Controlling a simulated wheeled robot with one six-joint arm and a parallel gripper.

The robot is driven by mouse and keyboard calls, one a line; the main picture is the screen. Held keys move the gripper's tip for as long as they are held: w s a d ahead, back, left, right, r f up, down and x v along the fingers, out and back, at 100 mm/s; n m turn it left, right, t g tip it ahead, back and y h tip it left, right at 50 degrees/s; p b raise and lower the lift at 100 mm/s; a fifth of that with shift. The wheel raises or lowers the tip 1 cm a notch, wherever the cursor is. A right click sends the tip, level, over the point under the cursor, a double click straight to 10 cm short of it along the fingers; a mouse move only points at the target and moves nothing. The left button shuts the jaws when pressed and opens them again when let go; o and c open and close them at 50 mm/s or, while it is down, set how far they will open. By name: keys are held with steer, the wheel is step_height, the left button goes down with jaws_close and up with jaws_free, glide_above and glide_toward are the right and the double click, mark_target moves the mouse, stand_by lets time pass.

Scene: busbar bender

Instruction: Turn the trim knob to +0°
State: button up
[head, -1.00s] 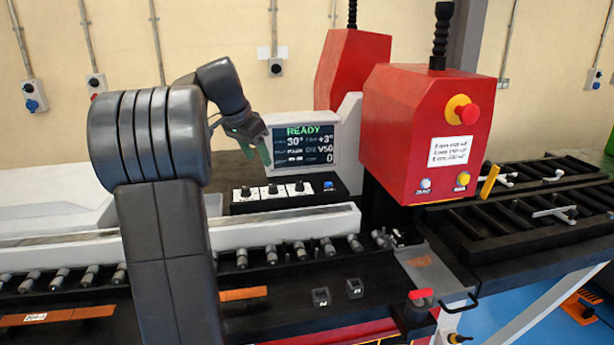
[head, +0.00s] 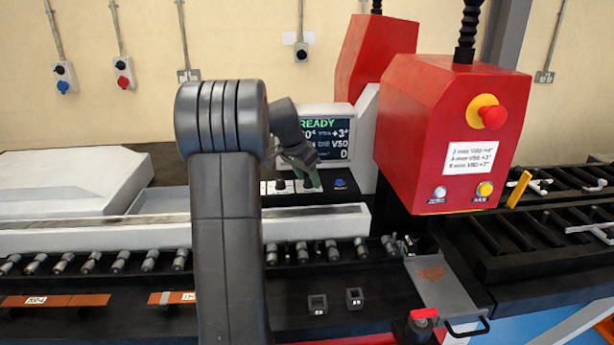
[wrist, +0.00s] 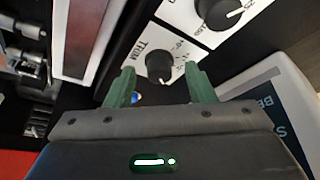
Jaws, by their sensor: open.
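The trim knob (wrist: 159,66) is a black knob with a white pointer line on a white plate marked TRIM, in the wrist view. My gripper (wrist: 160,75) is open, its green fingers on either side of the knob. I cannot tell whether they touch it. In the head view my gripper (head: 308,172) is over the right end of the control panel and hides the trim knob there. The display (head: 328,138) reads READY, with +3° in its upper right field, V50 and 0; its left part is covered by my arm.
Another knob (wrist: 218,12) sits close beside the trim knob. A blue button (head: 340,183) is at the panel's right end. The red housing (head: 450,130) with an emergency stop (head: 487,112) stands to the right. A pale rail (head: 330,218) runs in front of the panel.

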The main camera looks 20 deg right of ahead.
steer(key=c, duration=1)
steer(key=shift+o, duration=0.2)
